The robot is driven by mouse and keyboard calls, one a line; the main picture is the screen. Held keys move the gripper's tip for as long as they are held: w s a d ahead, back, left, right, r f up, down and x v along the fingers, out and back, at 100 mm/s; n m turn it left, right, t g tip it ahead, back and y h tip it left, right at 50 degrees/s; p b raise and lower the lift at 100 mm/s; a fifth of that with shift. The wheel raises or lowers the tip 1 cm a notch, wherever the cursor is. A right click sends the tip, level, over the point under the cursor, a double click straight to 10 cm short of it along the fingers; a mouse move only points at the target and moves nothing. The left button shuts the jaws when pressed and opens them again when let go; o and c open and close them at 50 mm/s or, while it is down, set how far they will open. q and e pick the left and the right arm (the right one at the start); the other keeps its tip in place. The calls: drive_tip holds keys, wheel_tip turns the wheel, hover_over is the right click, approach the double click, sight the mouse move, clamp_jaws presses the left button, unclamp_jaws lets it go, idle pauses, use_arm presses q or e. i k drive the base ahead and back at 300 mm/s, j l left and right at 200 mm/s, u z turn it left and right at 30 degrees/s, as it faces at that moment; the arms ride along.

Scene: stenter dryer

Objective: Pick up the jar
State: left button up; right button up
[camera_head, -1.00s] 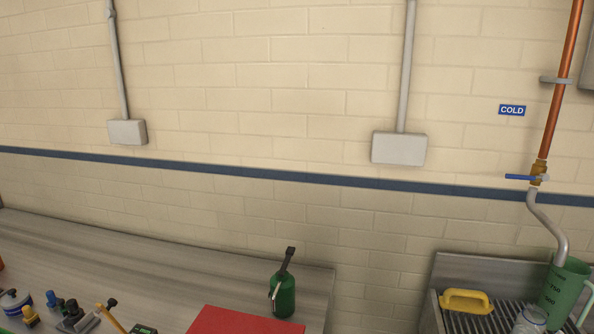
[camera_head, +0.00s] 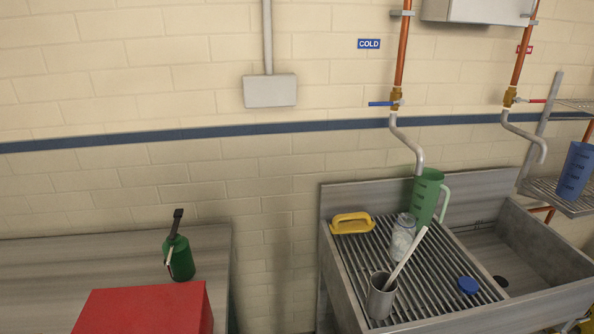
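A clear jar (camera_head: 402,238) stands upright on the ribbed drainboard of the sink unit, right of centre in the head view. A round blue lid (camera_head: 467,285) lies apart from it on the drainboard, to its right and nearer me. A grey metal cup (camera_head: 381,297) with a pale stick leaning out of it stands in front of the jar, and the stick passes close to the jar's right side. A green measuring jug (camera_head: 427,199) stands just behind the jar. Neither of my grippers is in view.
A yellow-handled tool (camera_head: 351,223) lies at the drainboard's back left. The sink basin (camera_head: 510,262) is on the right, with a blue jug (camera_head: 576,171) on a wire rack beyond. A red box (camera_head: 146,309) and a green oil can (camera_head: 179,257) are on the left bench. A gap separates bench and sink.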

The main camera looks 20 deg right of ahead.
sight(405, 228)
drive_tip(key=z, duration=1.4)
